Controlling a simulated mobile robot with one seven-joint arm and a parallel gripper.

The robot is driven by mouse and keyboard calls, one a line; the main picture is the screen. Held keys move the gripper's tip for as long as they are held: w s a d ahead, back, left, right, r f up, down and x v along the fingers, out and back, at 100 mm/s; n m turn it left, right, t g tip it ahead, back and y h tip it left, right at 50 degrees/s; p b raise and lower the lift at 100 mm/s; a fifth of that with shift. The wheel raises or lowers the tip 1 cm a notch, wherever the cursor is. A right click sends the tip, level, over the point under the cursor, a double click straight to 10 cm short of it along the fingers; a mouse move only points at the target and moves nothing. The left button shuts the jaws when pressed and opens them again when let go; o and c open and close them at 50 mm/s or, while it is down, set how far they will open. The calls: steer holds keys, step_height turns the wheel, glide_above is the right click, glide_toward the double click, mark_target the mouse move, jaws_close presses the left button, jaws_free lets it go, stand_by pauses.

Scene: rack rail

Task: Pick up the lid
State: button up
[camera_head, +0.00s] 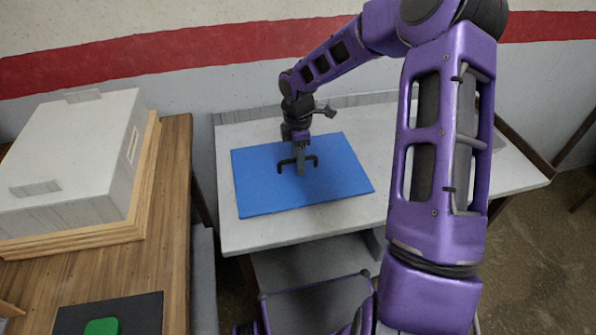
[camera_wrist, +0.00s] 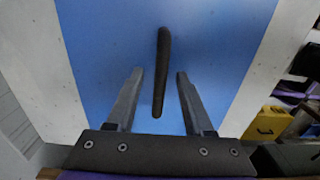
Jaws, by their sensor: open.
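The lid (camera_head: 255,187) is a flat blue rectangular board with a dark bar handle (camera_head: 313,161) on top. It lies on the white table. In the wrist view the blue lid (camera_wrist: 215,40) fills the middle and the dark handle (camera_wrist: 161,75) runs lengthwise between the fingers. My gripper (camera_head: 299,170) is over the lid's middle, right at the handle. In the wrist view my gripper (camera_wrist: 158,75) is open, one finger on each side of the handle, with a visible gap on both sides. I cannot tell how far the fingertips are above the lid.
The white table (camera_head: 240,238) has bare room around the lid. A wooden table (camera_head: 165,225) at left holds a white box (camera_head: 65,165) in a wooden frame and a green block (camera_head: 102,326) on a dark mat. A yellow object (camera_wrist: 267,122) shows at right in the wrist view.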

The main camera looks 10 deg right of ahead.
jaws_close()
stand_by(1.4)
